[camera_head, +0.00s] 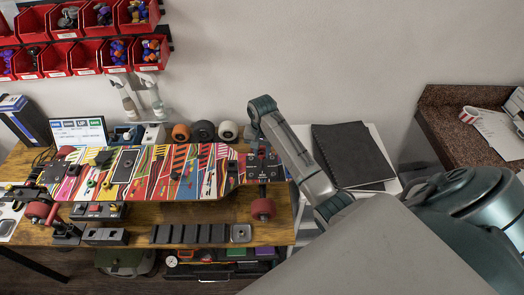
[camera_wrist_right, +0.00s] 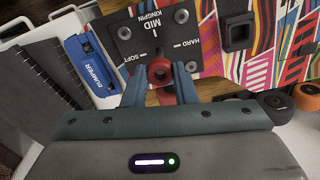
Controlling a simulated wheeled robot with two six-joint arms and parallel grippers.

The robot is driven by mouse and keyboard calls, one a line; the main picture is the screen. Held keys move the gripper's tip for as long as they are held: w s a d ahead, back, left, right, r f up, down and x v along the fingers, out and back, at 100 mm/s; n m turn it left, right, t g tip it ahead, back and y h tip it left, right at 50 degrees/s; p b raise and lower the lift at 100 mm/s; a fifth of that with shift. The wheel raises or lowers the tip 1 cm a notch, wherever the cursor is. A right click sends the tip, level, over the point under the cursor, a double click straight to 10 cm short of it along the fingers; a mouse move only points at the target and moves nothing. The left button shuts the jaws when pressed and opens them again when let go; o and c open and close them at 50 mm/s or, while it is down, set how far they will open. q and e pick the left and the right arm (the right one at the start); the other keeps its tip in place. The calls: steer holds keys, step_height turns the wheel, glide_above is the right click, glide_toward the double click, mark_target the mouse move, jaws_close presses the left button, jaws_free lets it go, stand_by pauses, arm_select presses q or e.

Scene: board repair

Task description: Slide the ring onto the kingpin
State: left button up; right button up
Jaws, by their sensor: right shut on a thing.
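A red ring (camera_wrist_right: 160,73) with a dark round centre sits between the fingertips of my right gripper (camera_wrist_right: 161,87) in the right wrist view. The gripper is shut on it. Just beyond is a black plate (camera_wrist_right: 148,48) with printed words MID, KINGPIN, SOFT and HARD. The ring overlaps the lower edge of this plate in the picture. I cannot make out the kingpin itself, nor whether the ring touches it. My left gripper is not seen.
A blue block (camera_wrist_right: 88,65) marked BUMPER lies beside the plate. A red wheel (camera_head: 263,208) shows below the deck's right end. Wheels (camera_head: 203,130) stand along the back of the workbench (camera_head: 215,208). A black notebook (camera_head: 350,155) lies to the right.

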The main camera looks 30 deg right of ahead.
mark_target(262, 160)
stand_by(0.4)
steer(key=shift+f, duration=1.15)
steer(key=shift+f, duration=0.2)
stand_by(0.6)
steer(key=shift+f, duration=0.85)
stand_by(0.9)
steer(key=shift+f, duration=0.5)
steer(key=shift+f, duration=0.15)
stand_by(0.8)
steer(key=o, duration=1)
